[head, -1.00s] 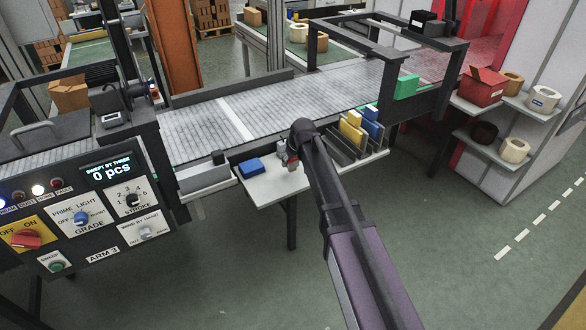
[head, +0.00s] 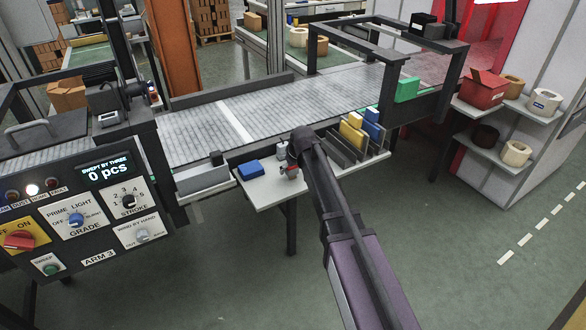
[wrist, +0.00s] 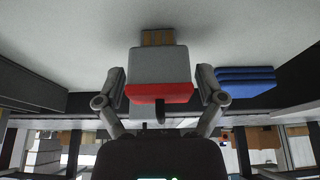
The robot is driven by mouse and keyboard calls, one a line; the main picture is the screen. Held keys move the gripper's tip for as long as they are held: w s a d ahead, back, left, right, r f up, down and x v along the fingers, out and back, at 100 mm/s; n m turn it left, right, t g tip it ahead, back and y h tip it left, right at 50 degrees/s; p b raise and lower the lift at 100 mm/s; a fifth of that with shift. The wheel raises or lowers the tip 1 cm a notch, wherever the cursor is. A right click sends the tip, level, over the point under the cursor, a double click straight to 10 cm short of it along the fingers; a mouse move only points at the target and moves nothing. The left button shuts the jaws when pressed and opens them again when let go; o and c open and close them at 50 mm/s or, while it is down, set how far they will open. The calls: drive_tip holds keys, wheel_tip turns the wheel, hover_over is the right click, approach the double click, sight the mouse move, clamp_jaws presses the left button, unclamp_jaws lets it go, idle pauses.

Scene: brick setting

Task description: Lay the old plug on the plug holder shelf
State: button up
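The old plug (wrist: 158,65) is a light grey block with a red band, gold contacts on its far end and a dark stub behind. In the wrist view it sits squarely between the fingers of my gripper (wrist: 160,88), which look shut on its sides. The contacts point toward a pale surface; I cannot tell whether they touch it. In the head view my gripper (head: 290,170) is low over the white shelf (head: 270,188), with red and pale parts small at its tip. A small grey item (head: 282,150) is just behind it.
A blue block (head: 250,169) lies left of my gripper and also shows in the wrist view (wrist: 246,82). A dark rack (head: 348,150) with yellow and blue pieces stands close on the right. The conveyor (head: 270,110) runs behind; a control panel (head: 90,210) is at left.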

drive_tip(key=shift+r, duration=0.2)
idle(0.4)
drive_tip(key=p+v, duration=1.1)
drive_tip(key=v, duration=0.1)
idle(0.4)
idle(0.8)
drive_tip(key=s+d+f+m+g+h, duration=0.1)
drive_tip(key=s+d+m, duration=0.5)
drive_tip(key=s+d, duration=1.5)
drive_tip(key=s+g+h, duration=0.1)
drive_tip(key=g, duration=0.1)
drive_tip(key=shift+s+f+m+g+h, duration=0.25)
drive_tip(key=shift+s+m+g+h, duration=0.05)
drive_tip(key=shift+s+m+g, duration=0.1)
